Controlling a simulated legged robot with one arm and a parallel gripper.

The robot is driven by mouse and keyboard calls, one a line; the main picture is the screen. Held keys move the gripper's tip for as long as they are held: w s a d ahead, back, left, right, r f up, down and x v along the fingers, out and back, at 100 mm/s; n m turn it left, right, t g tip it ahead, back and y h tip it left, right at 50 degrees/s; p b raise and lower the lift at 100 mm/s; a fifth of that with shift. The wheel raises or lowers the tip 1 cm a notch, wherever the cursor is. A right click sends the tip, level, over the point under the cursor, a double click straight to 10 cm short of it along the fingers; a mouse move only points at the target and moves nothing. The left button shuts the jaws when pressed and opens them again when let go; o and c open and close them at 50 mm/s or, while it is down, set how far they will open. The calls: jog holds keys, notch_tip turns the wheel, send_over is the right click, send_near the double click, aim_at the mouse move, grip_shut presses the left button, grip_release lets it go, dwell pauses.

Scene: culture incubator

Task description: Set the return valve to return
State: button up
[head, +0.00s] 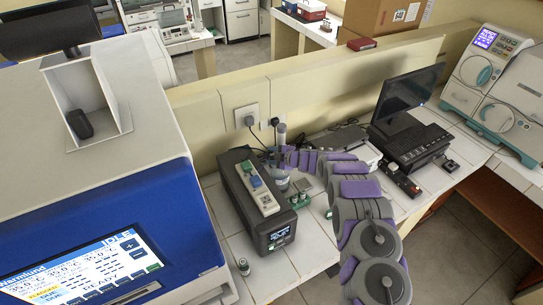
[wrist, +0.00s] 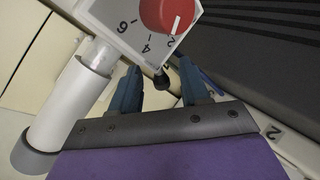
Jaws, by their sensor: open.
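In the wrist view a red round knob (wrist: 166,12) with a white pointer line sits on a white dial plate (wrist: 118,22) marked 2, 4 and 6. My gripper (wrist: 160,70) has its two blue fingers apart, below the dial in the picture. A small black rounded knob (wrist: 162,84) shows between the fingers; I cannot tell whether they touch it. No label reading "return" is legible, so I cannot tell which part is the return valve. In the head view my arm reaches to a small stand with a grey upright cylinder (head: 282,133); my gripper's fingers are too small to make out there.
A white cylinder (wrist: 68,105) stands close left of my gripper in the wrist view. A monitor (head: 408,98) and keyboard unit (head: 415,147) stand right.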

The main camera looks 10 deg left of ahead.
jog(key=b+v, duration=0.3)
jog(key=v, duration=1.4)
jog(key=shift+f, duration=0.1)
